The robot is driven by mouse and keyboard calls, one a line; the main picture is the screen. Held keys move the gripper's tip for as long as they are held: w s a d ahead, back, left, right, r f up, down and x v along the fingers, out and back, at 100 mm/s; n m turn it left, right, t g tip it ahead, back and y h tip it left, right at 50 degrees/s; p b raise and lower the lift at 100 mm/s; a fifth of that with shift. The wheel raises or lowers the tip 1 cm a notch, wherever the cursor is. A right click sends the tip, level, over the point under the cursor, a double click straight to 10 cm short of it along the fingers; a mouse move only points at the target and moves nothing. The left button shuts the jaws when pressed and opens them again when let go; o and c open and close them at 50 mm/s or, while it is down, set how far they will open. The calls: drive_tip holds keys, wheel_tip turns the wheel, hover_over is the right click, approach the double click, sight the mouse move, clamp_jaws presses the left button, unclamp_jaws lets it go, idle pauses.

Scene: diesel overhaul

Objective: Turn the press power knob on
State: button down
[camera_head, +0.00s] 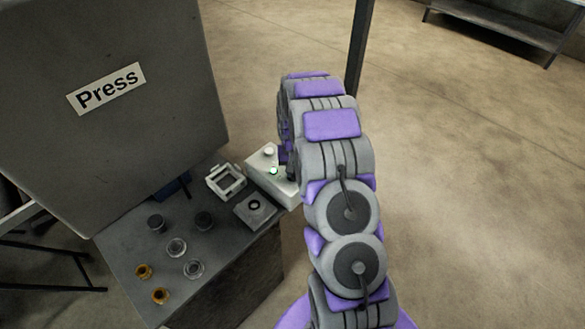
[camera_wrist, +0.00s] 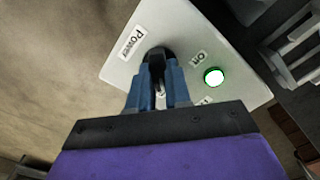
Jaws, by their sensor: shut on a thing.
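The press power knob (camera_wrist: 158,52) is black and sits on a light grey control box (camera_wrist: 190,30), beside a "Power" label. My gripper (camera_wrist: 158,66) has blue fingers, shut on the knob from both sides in the wrist view. The fingers hide much of the knob, so its exact angle is hard to tell.
The large grey press (camera_head: 110,110) stands at the left. The bench (camera_head: 125,262) holds a white square frame (camera_head: 226,181), a grey block with a ring (camera_head: 254,208), and several dark, clear and amber round parts. A dark post (camera_head: 360,45) rises behind my arm. Floor is open at the right.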

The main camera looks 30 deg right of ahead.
drive_tip(key=shift+w+r+m, duration=0.1)
drive_tip(key=shift+m, duration=0.3)
drive_tip(key=c, duration=1.1)
unclamp_jaws()
drive_tip(key=shift+o, duration=0.2)
wheel_tip(320, 180, up, 17)
drive_tip(key=p, duration=0.1)
drive_tip(key=shift+p, duration=0.3)
